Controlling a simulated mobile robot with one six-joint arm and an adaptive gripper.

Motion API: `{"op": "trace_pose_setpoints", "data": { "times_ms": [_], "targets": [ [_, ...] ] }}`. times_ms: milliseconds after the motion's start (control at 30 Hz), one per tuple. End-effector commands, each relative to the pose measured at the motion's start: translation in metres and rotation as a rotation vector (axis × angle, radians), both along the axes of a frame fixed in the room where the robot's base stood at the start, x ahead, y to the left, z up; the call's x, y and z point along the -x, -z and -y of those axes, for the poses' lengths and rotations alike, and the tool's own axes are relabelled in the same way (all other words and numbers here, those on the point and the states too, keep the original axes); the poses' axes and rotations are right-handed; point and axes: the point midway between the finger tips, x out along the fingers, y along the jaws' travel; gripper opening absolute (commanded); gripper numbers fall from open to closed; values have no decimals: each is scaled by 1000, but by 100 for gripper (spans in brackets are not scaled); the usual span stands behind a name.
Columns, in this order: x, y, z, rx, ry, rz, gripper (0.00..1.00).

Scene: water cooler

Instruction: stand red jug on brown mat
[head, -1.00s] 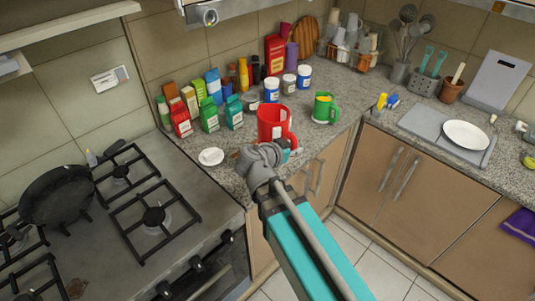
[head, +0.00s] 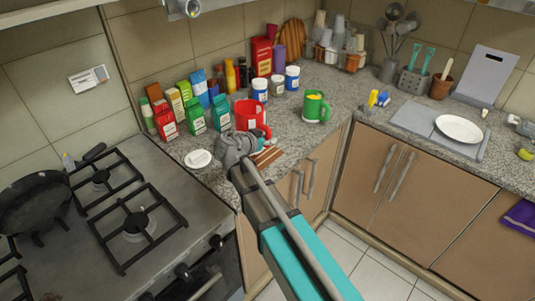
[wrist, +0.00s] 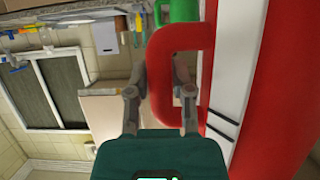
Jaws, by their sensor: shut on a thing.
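The red jug (head: 250,114) is upright over the counter, behind my gripper. It also fills the right of the wrist view (wrist: 282,90), with a white label. My gripper (head: 240,146) is shut on the jug's handle (wrist: 158,88); in the wrist view its fingers (wrist: 160,95) stand on either side of the handle bar. The brown mat (head: 267,157), striped brown and white, lies on the counter just right of my gripper and is partly hidden by it. The jug's base is hidden, so I cannot tell whether it touches the counter.
A green mug (head: 315,107) stands to the right of the jug. Several cartons (head: 195,114) and jars stand to the left and behind. A small white dish (head: 199,159) lies left of my gripper. A gas stove (head: 125,220) is at the left.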

Motion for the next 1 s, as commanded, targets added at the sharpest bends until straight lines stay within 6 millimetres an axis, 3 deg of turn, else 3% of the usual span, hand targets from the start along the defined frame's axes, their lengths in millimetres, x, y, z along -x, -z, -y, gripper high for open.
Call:
{"op": "trace_pose_setpoints", "data": {
  "times_ms": [33,200,733,1000],
  "targets": [
    [-5,9,-2,1,0,1,0],
    [-11,15,-5,1,0,1,0],
    [-14,19,-6,0,1,1,0],
    [-19,40,-8,0,1,1,0]
  ]
}}
